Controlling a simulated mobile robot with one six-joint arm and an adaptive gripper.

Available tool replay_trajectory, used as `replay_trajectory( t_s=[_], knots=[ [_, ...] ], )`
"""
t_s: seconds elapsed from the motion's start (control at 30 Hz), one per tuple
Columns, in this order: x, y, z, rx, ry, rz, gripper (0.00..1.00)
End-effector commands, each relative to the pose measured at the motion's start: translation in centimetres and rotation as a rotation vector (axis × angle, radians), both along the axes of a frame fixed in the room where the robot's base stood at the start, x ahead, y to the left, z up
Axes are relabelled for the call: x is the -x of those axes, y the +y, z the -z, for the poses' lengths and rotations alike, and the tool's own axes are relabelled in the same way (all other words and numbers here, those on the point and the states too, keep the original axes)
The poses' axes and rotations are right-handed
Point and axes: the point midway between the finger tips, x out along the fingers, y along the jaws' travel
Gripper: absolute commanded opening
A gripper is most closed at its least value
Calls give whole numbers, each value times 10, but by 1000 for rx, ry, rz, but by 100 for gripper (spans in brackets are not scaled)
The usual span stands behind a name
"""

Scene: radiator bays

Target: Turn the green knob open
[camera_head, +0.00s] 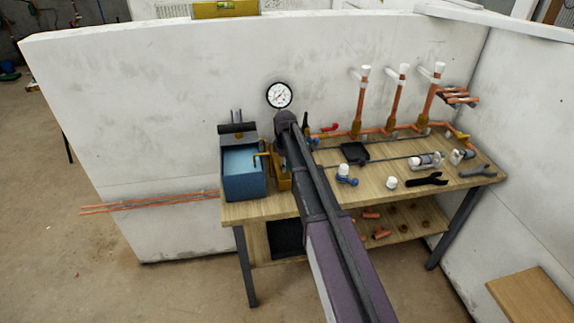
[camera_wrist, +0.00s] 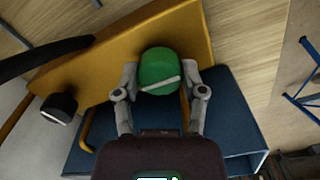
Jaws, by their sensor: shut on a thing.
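The green knob (camera_wrist: 160,68) shows in the wrist view, round with a pale bar across its near side. It sits in front of a yellow-orange panel (camera_wrist: 75,72). My gripper (camera_wrist: 160,85) is shut on the knob, with one finger on its left side and one on its right. In the head view my arm covers the knob and my gripper, and only part of the yellow-orange panel (camera_head: 283,184) shows beside the arm.
A blue box (camera_head: 243,175) stands left of my arm on the wooden workbench (camera_head: 240,212). A round gauge (camera_head: 279,95) is on the white wall behind. Copper pipes (camera_head: 397,105) with white tops rise at the back right. Pliers (camera_head: 427,179) and small fittings lie at the right.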

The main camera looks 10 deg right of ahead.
Motion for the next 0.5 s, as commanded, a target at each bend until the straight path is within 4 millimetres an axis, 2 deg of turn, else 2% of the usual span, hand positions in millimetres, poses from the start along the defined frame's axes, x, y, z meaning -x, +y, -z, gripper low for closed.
replay_trajectory(
  t_s=[0.4, 0.43, 0.5],
  knots=[
    [3, -1, 0, 1, 7, -7, 6],
    [3, -1, 0, 1, 7, -7, 62],
    [3, -1, 0, 2, 6, -7, 83]
  ],
)
